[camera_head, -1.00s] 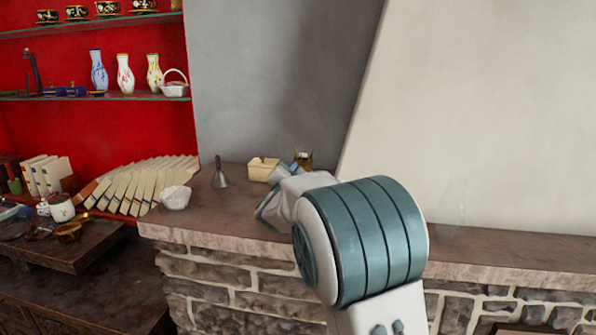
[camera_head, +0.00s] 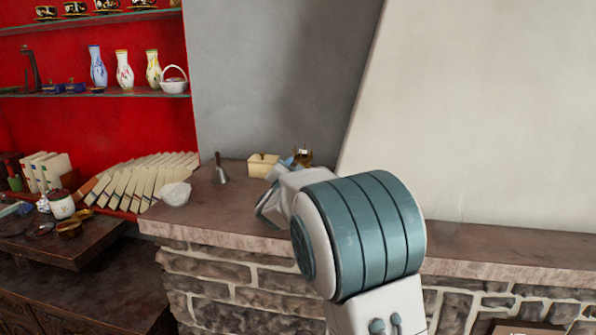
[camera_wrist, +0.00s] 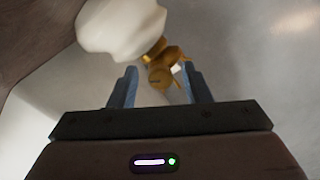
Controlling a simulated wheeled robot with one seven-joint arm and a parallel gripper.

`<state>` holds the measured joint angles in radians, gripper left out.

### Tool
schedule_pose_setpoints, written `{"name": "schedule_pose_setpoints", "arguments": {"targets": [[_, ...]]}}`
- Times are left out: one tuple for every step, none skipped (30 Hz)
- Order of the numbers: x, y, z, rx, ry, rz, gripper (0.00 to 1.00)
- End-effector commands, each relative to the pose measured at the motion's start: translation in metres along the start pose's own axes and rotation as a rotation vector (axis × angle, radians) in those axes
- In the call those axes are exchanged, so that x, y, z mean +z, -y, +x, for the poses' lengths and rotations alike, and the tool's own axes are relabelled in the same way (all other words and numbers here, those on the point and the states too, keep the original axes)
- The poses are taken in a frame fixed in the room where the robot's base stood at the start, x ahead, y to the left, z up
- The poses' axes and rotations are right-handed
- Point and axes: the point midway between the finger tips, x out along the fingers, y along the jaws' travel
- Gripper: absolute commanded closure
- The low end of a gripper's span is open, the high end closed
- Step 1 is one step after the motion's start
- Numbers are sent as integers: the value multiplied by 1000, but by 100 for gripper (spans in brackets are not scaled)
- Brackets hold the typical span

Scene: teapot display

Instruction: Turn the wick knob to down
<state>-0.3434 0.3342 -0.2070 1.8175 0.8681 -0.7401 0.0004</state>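In the wrist view, a brass lamp burner with a round wick knob (camera_wrist: 160,77) shows below a cream-white lamp body (camera_wrist: 122,27). My gripper (camera_wrist: 160,72) is open, with one blue-grey finger on each side of the knob. The knob is between or just beyond the fingertips; I cannot tell whether either finger touches it. In the head view, the brass top of the lamp (camera_head: 303,155) shows just past my wrist on the stone ledge. The rest of the lamp and my fingers are mostly hidden there by my arm.
On the ledge (camera_head: 480,240) stand a cream box (camera_head: 262,166), a dark bell-like funnel (camera_head: 219,172) and a white bowl (camera_head: 174,193). A sloping white wall (camera_head: 480,110) rises behind on the right. Shelves with vases and leaning books are at the left.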

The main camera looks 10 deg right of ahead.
Motion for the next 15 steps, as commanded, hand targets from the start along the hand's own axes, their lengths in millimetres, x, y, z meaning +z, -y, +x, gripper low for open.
{"name": "schedule_pose_setpoints", "arguments": {"targets": [[0, 0, 0, 0, 0, 0, 56], [0, 0, -1, -1, 0, 0, 56], [0, 0, -2, -1, 0, 1, 56], [0, 0, -4, -2, 0, 1, 56], [0, 1, -6, -2, 0, 1, 56], [1, 1, -10, -2, 1, 0, 56], [1, 0, -14, -3, 1, 1, 56], [1, 1, -19, -4, 0, 2, 56], [2, 0, -26, -3, 1, 3, 56], [2, 0, -31, -3, 2, 3, 56], [2, 0, -37, -4, 1, 3, 56], [2, 0, -46, -4, 1, 3, 56], [2, 0, -53, -4, 1, 4, 56], [2, -1, -59, -3, 2, 3, 56], [2, 0, -68, -4, 1, 2, 56]]}}
